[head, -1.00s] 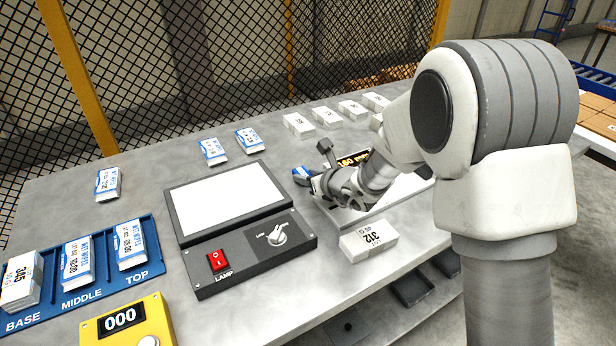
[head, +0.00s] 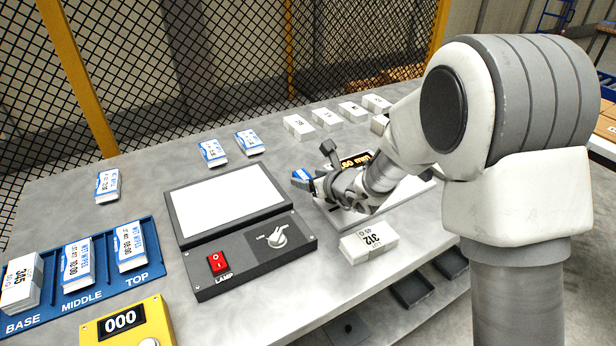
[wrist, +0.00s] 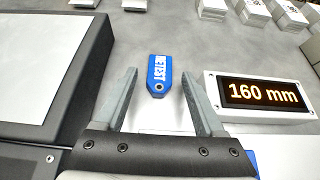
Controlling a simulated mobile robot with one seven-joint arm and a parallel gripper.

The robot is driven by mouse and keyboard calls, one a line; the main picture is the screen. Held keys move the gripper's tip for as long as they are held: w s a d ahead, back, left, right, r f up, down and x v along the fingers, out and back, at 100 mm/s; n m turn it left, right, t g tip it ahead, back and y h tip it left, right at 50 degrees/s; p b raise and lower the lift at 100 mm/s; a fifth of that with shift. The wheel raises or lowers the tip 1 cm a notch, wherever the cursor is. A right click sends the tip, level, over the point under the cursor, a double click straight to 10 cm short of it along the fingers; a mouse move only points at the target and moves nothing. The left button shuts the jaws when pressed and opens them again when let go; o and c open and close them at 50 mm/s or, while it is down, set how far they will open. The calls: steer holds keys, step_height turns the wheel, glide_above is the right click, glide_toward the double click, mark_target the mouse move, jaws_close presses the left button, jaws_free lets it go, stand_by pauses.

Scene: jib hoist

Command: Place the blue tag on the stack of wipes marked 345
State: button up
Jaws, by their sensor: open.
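The blue tag (wrist: 160,75), lettered RETEST, lies ahead of my gripper in the wrist view. My gripper (wrist: 158,80) is open, with one finger on either side of the tag's near end and nothing gripped. In the head view the blue tag (head: 302,176) shows just left of my wrist, which hides the fingers. The stack of wipes marked 345 (head: 22,283) sits in the BASE compartment of the blue tray (head: 48,318) at the far left, well away from my gripper.
A grey lamp box (head: 238,235) stands between my gripper and the tray. A 160 mm display (wrist: 262,95) is right of my gripper. A stack marked 312 (head: 368,240) is near the front edge. A yellow 000 counter (head: 125,322) stands before the tray.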

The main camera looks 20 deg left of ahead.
steer(key=v, duration=1.1)
steer(key=shift+w+f+p, duration=0.1)
steer(key=shift+p, duration=0.3)
